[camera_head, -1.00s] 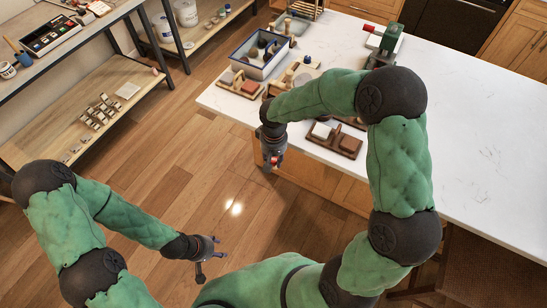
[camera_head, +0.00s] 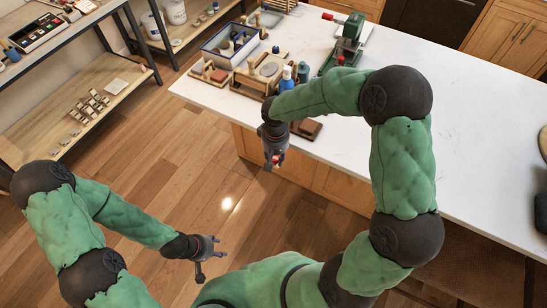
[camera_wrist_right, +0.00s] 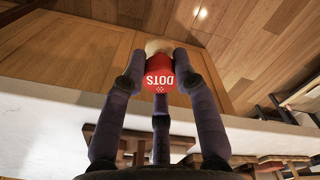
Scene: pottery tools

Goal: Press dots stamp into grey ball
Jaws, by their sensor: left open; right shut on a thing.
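My right gripper (camera_head: 275,163) hangs in front of the worktop's front edge, shut on a red stamp, whose tip just shows in the head view. My left gripper (camera_head: 216,256) is open and empty, low over the floor, away from the worktop. I cannot pick out the grey ball for certain; small rounded lumps lie in a blue-rimmed tray (camera_head: 207,47) on the worktop, too small to tell apart.
The white worktop (camera_head: 440,135) is largely bare on the right. Wooden holders (camera_head: 211,71), small bottles (camera_head: 287,76) and a green press (camera_head: 347,38) stand towards its left and back. My right forearm hides part of it. Shelves (camera_head: 95,100) stand at the left.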

